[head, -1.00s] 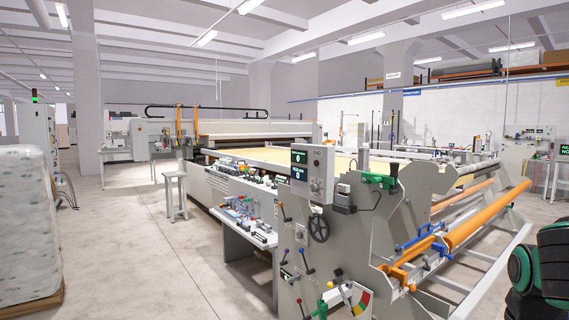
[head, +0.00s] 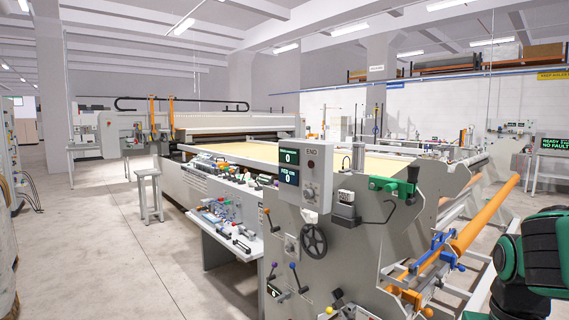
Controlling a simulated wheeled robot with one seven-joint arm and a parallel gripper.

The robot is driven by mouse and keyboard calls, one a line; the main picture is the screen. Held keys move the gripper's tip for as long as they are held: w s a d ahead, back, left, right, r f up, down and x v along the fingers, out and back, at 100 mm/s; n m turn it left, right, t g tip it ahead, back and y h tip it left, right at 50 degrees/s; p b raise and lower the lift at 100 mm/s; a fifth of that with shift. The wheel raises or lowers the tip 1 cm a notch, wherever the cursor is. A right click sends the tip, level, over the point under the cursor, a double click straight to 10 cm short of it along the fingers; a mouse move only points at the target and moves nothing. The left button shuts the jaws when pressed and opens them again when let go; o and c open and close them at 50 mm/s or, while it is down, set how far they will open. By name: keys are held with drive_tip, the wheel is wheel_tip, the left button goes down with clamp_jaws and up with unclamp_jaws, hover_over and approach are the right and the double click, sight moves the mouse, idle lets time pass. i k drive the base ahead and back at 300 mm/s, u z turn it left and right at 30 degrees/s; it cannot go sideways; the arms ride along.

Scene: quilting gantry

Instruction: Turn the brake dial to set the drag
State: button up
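A black spoked handwheel (head: 313,240) is on the grey end panel (head: 350,245) of the long machine, below a control box (head: 303,175). Several ball-knobbed levers (head: 277,278) stand out from the panel's lower left. A dial with a green, yellow and red scale showed low on this panel a second ago. That spot is now at the bottom edge, and I cannot make out the coloured scale. I cannot tell for sure which control is the brake dial. Black and green links of my arm show at the right edge, apart from the panel; my gripper is out of view.
An orange roller (head: 482,222) juts out to the right of the panel, with blue clamps (head: 437,252) near it. A side table (head: 223,237) with small parts stands left of the panel. A grey stool (head: 148,195) is farther back.

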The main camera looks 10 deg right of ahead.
sight(308, 194)
drive_tip(key=k, duration=1.2)
drive_tip(key=u, duration=0.3)
drive_tip(key=i, duration=1.55)
drive_tip(key=z, duration=0.5)
